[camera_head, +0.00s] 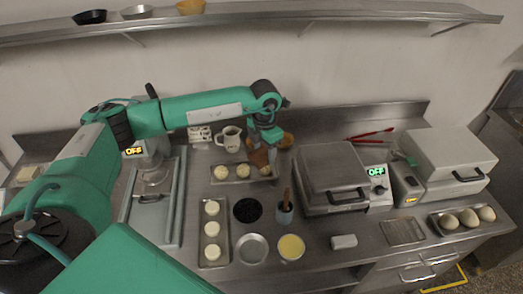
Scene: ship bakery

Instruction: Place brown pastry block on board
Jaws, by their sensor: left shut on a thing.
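My left gripper (268,147) reaches in from the left and points down over the back middle of the steel counter. It is shut on the brown pastry block (259,157), which shows partly below the fingers, just above or at the back edge of a tray of pale dough balls. A brown round thing (286,140), possibly the board, shows behind and right of the gripper, mostly hidden by it. My right gripper is not in view.
A dough tray (218,181) lies below the gripper, with a white jug (230,138) to its left. A closed press (329,178) stands close on the right. A cup with a brown handle (285,212) and a dark round dish (247,210) stand in front. A shelf (330,9) runs above.

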